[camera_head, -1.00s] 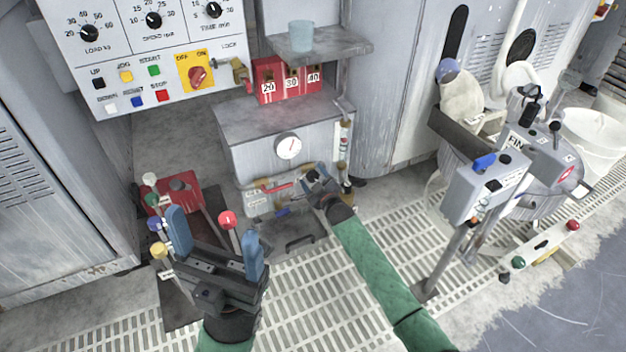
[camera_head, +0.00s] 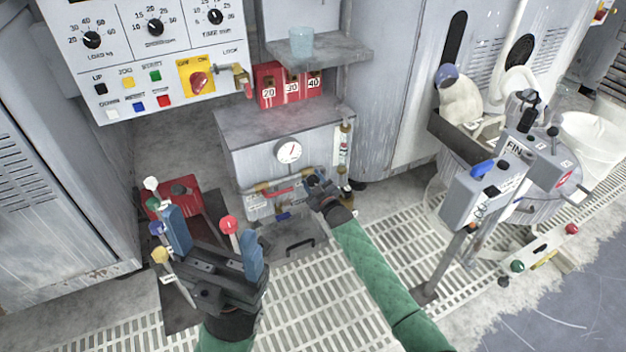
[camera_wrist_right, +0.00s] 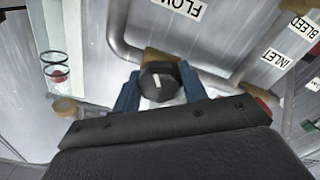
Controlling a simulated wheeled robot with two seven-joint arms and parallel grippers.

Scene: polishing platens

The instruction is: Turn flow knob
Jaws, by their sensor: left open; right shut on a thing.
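The flow knob (camera_wrist_right: 159,82) is a black round knob with a white index mark, just below the FLOW label (camera_wrist_right: 181,5) in the right wrist view. My right gripper (camera_wrist_right: 160,92) is shut on it, with a blue finger on each side. In the head view my right gripper (camera_head: 318,187) is at the pipework on the front of the grey cabinet and hides most of the knob. My left gripper (camera_head: 213,238) is open and empty, its blue fingers wide apart, in front of the coloured ball levers at lower left.
A pressure gauge (camera_head: 288,151) sits above the pipework, and a flow tube (camera_wrist_right: 55,60) stands beside the knob. Ball-topped levers (camera_head: 158,228) are close to my left gripper. A grey pedestal box (camera_head: 482,190) stands at right. Grated floor (camera_head: 310,295) lies between.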

